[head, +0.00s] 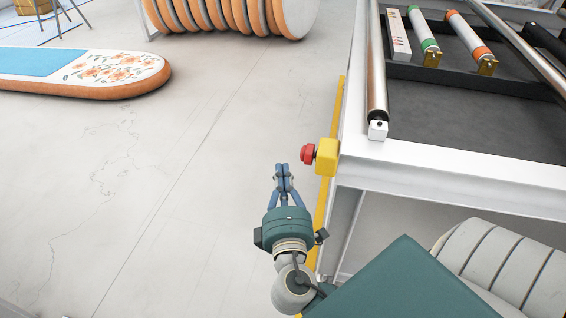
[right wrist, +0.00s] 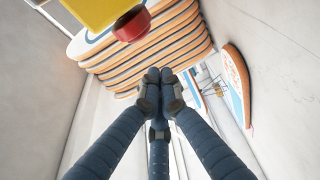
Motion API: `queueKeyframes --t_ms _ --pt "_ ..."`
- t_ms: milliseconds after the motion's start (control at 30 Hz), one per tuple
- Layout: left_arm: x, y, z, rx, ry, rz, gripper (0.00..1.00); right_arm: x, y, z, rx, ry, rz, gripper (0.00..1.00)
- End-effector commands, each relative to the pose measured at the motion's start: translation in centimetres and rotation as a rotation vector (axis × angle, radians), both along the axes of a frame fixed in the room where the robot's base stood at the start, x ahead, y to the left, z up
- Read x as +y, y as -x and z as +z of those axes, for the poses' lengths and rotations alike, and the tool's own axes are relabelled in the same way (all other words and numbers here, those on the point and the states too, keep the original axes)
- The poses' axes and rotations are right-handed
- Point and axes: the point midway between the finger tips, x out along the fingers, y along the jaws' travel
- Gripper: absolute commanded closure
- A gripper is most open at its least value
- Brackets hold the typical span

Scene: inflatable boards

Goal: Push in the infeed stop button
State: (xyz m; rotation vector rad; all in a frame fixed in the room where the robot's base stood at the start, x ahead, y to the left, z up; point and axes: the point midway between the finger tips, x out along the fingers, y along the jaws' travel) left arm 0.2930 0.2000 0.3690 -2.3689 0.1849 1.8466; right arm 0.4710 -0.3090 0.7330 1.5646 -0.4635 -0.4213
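The infeed stop button is a red mushroom button (head: 308,153) on a yellow box (head: 327,157), fixed to the left edge of the white machine frame. My right gripper (head: 282,169) is just left of the button and slightly lower in the head view, with its fingers together and apparently nothing between them. In the right wrist view, the closed fingertips (right wrist: 160,76) show at the centre. The red button (right wrist: 131,24) and yellow box (right wrist: 95,10) are above and left of them, with a visible gap. My left gripper is not in view.
The white machine frame (head: 450,172) carries rollers (head: 376,60) and coloured tubes at the right. A paddle board (head: 100,72) lies on the floor at the left. A row of boards (head: 235,14) stands at the back. The floor left of my gripper is clear.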

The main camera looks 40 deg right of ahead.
Motion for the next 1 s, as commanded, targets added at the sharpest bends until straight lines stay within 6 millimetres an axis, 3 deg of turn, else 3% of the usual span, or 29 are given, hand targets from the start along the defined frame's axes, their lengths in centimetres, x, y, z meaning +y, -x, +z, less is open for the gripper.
queueKeyframes --t_ms 100,300,900,1000 --pt "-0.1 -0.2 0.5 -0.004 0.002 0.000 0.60 1.3 1.9 -0.2 0.002 -0.005 0.000 1.00" --pt "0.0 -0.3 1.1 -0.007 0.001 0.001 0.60 2.4 3.5 -0.1 -0.001 -0.002 0.002 1.00" --pt "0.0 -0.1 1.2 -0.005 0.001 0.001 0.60 2.6 3.8 0.0 -0.001 -0.002 0.003 1.00" --pt "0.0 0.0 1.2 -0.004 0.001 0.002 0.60 2.4 3.7 -0.8 0.012 -0.020 -0.001 1.00"
